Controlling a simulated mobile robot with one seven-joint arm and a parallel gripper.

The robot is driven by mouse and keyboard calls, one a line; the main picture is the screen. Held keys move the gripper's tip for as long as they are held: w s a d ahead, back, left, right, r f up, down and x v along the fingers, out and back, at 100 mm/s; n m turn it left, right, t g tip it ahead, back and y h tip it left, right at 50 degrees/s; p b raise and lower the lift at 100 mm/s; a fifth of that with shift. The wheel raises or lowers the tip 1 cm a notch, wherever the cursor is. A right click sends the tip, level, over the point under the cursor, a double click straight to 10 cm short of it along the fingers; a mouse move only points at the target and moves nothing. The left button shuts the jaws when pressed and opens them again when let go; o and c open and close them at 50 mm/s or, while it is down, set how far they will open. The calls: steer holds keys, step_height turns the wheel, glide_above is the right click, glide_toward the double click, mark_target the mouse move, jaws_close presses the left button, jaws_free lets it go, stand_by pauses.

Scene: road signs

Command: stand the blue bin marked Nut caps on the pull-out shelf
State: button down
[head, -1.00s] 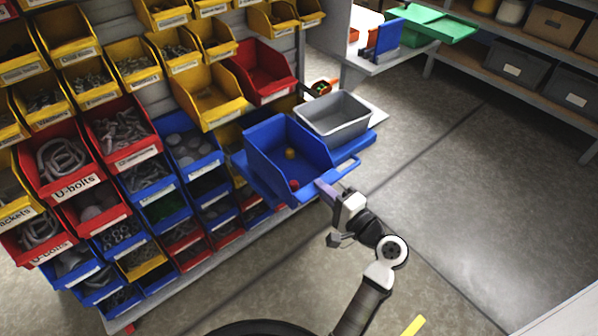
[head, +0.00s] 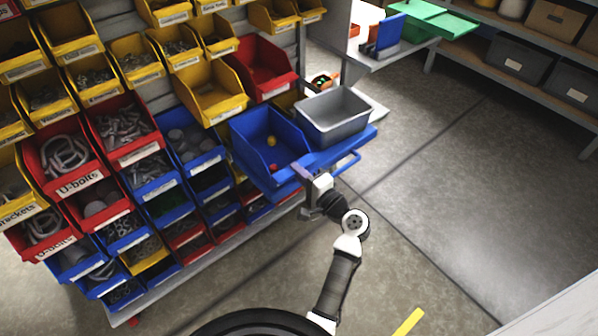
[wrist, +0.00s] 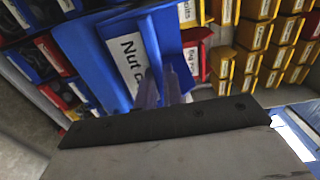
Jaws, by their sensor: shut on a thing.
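The blue bin (head: 247,146) stands out from the rack's lower right in the head view, with a small yellow and a small red item inside. In the wrist view its white label (wrist: 127,62) reads "Nut c…", the rest hidden by my fingers. My gripper (head: 303,171) is shut on the bin's front edge; its fingers show at the label in the wrist view (wrist: 158,88). The blue pull-out shelf (head: 335,152) lies right of the bin and under a grey tub. The bin is at the shelf's left part; whether its base touches the shelf is hidden.
The grey tub (head: 334,128) sits close to the bin's right side. The rack of yellow, red and blue bins (head: 208,97) is close on the left and behind. The floor (head: 450,200) on the right is clear.

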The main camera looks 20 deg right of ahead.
steer(key=shift+f, duration=0.2)
steer(key=c, duration=1.5)
jaws_free()
steer(key=shift+r, duration=0.1)
